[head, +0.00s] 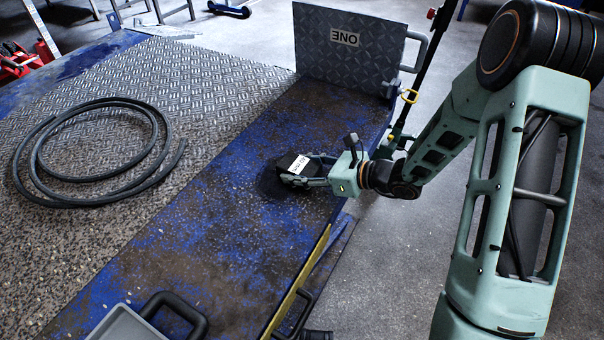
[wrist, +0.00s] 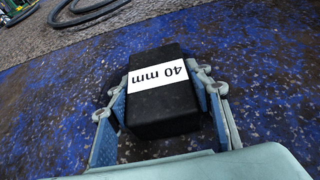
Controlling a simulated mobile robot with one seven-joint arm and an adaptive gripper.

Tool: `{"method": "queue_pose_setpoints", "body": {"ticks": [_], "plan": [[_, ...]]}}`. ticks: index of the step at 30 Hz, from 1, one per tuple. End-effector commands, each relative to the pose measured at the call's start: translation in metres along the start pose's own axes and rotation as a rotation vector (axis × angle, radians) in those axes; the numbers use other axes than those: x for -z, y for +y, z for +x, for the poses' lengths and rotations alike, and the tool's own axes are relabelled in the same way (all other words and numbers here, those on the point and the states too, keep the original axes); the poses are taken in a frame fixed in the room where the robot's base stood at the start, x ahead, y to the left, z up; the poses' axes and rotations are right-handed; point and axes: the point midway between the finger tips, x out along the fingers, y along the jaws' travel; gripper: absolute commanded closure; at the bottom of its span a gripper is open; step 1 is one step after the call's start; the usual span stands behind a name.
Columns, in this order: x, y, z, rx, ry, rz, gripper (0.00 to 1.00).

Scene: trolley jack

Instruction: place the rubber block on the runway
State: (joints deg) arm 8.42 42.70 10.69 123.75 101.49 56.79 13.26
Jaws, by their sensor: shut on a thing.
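The rubber block (wrist: 162,105) is black with a white label reading "40 mm". In the wrist view it sits between the two fingers of my gripper (wrist: 165,112), which is shut on it from both sides. In the head view the block (head: 285,163) and my gripper (head: 305,172) are over the worn blue runway (head: 190,245). A dark shadow lies right by the block. I cannot tell whether the block touches the runway or is held just above it.
A coiled dark hose (head: 165,165) lies on the tread plate to the left. An upright plate marked "ONE" (head: 350,50) stands at the runway's far end. A grey case with a black handle (head: 125,325) is at the near end. The runway between is clear.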

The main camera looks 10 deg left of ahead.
Motion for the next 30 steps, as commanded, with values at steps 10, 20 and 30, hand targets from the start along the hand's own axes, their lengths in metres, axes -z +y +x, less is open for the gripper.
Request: {"method": "queue_pose_setpoints", "body": {"ticks": [10,20,30], "plan": [[0.0060,0.0010,0.0043,0.002,-0.002,-0.001,0.88],[0.0094,0.0010,0.0052,0.002,0.000,-0.001,0.36],[0.0041,0.0009,0.0030,0.002,-0.001,-0.001,0.36]]}}
